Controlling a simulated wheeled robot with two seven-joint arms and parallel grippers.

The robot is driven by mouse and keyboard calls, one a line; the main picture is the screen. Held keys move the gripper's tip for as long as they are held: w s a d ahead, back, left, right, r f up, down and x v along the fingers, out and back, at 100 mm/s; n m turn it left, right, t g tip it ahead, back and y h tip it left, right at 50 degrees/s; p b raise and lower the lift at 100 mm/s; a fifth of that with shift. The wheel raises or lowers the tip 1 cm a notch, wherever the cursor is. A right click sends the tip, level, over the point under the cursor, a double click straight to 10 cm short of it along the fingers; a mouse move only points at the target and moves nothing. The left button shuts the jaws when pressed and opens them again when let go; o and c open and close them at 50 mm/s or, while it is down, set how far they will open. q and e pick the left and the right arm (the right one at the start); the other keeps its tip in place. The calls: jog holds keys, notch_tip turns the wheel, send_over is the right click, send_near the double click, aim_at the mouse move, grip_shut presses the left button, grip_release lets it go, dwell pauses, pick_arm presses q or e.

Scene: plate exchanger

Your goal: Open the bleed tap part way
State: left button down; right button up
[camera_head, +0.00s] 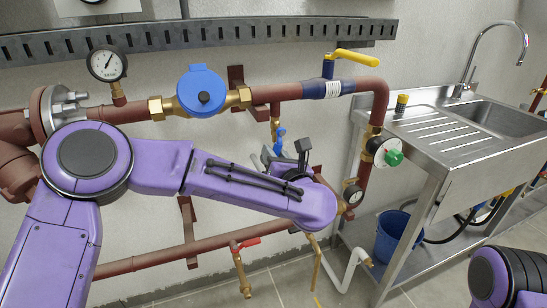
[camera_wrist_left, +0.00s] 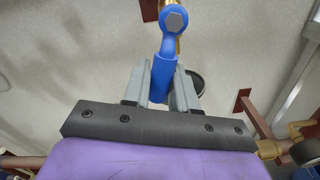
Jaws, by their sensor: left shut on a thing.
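The bleed tap's blue lever (camera_wrist_left: 162,60) points down toward my left gripper in the left wrist view, with a grey hex bolt at its top and brass behind it. My left gripper (camera_wrist_left: 160,85) has one grey finger on each side of the lever and is shut on it. In the head view the small blue tap (camera_head: 280,136) hangs on a brass branch under the main pipe. My left gripper (camera_head: 283,155) is just below it, its fingertips partly hidden by my wrist. My right gripper is outside the views; only part of my right arm shows at lower right.
Above are a rusty-red main pipe (camera_head: 275,94), a blue-capped brass valve (camera_head: 201,91), a yellow-handled valve (camera_head: 352,58) and a gauge (camera_head: 107,64). A lower pipe with a red-handled valve (camera_head: 245,244) runs below. A steel sink (camera_head: 490,122) and blue bucket (camera_head: 392,234) stand right.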

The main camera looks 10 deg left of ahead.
pick_arm(q)
jog(key=shift+f, duration=0.1)
jog(key=c, duration=1.3)
grip_release()
jog(key=shift+o, duration=0.2)
jog(key=shift+s, duration=0.1)
